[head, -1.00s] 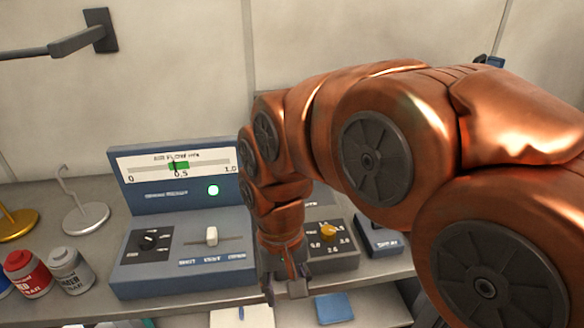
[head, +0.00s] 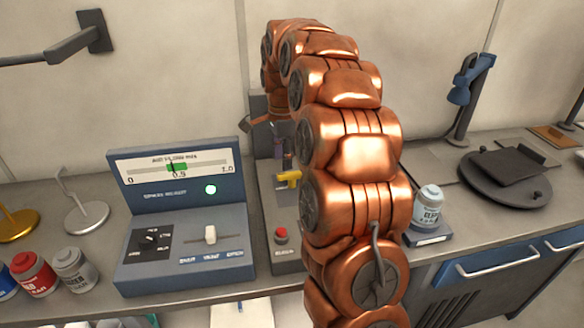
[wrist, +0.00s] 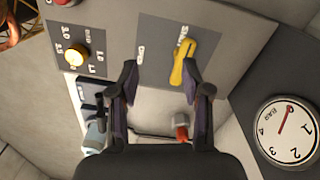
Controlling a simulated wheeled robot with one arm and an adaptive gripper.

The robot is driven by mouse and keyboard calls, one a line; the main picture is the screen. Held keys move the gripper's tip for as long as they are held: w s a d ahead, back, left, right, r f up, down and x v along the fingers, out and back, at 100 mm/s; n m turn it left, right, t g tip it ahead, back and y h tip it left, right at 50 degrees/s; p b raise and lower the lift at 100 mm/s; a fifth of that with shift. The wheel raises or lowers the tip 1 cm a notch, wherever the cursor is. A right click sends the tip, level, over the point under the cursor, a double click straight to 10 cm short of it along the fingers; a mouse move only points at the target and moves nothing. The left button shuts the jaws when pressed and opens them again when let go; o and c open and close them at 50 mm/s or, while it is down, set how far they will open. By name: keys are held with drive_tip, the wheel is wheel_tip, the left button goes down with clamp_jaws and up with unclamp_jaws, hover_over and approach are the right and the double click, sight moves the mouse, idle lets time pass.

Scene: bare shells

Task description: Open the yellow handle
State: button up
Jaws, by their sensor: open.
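The yellow handle (wrist: 182,62) is a lever on a dark grey label plate, upright and slightly tilted in the wrist view. In the head view the handle (head: 288,179) shows on the grey panel just left of my arm. My gripper (wrist: 160,75) is open with nothing between its fingers. In the wrist view its right fingertip is close to the handle, and the handle lies toward that finger. I cannot tell whether they touch.
A yellow dial (wrist: 76,54) sits on the same panel. A round gauge (wrist: 288,130) and a red-tipped part (wrist: 181,130) are near the gripper. A blue console (head: 185,255) and a red button (head: 281,236) stand left of my arm. A white jar (head: 428,207) stands right.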

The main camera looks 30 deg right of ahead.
sight(292, 173)
drive_tip(key=d+m, duration=0.1)
drive_tip(key=w+d, duration=0.1)
drive_tip(key=d, duration=0.1)
drive_tip(key=w+d+m, duration=0.1)
drive_tip(key=shift+w+d+f+m, duration=0.15)
drive_tip(key=shift+w+f+m, duration=0.1)
drive_tip(key=shift+m, duration=0.05)
drive_tip(key=shift+w+d+f, duration=0.15)
drive_tip(key=shift+d, duration=0.15)
drive_tip(key=shift+f+p, duration=1.55)
drive_tip(key=shift+f, duration=2.3)
drive_tip(key=shift+c, duration=0.3)
clamp_jaws()
